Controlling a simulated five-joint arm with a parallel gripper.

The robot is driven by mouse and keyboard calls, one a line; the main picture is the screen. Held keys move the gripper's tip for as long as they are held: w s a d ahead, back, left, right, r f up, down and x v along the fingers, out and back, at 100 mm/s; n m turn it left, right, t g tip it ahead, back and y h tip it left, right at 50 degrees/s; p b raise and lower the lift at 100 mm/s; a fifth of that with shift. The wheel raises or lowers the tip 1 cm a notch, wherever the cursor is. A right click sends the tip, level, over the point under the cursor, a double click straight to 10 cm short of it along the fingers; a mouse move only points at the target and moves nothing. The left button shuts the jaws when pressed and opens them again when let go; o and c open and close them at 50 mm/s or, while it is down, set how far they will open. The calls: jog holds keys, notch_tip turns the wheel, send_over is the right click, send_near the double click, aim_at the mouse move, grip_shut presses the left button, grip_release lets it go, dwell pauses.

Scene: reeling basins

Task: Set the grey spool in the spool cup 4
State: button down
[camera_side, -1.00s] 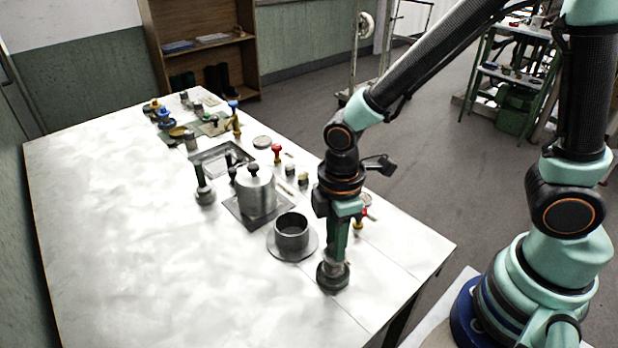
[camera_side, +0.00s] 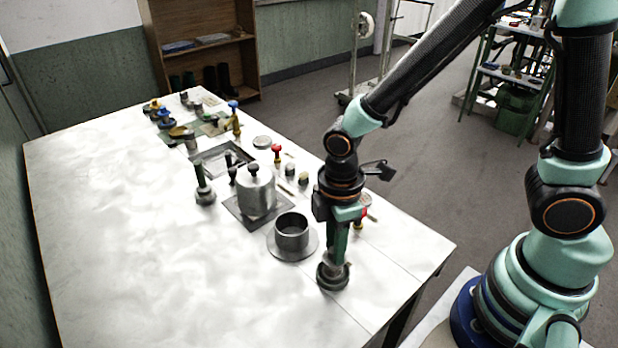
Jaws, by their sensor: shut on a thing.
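My gripper (camera_side: 336,260) points straight down near the table's front right and is shut on a small grey thing, which appears to be the grey spool (camera_side: 331,269). The fingers cover much of it. A dark round base, likely a spool cup (camera_side: 332,282), shows directly beneath it. I cannot tell whether the spool is seated in this cup or just above it, and no number is readable. Another dark round base with an upright dark green post (camera_side: 203,184) stands to the left.
An open grey pot on a round plate (camera_side: 292,232) stands close left of my gripper. A lidded metal pot (camera_side: 256,192) is behind it. Several small coloured items stand along the back and right edge. The table's left and front (camera_side: 130,240) are clear.

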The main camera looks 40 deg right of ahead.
jog(key=shift+f, duration=0.35)
dwell(0.8)
jog(key=c, duration=0.6)
grip_release()
jog(key=shift+o, duration=0.3)
jog(key=o, duration=0.4)
jog(key=shift+r, duration=3.5)
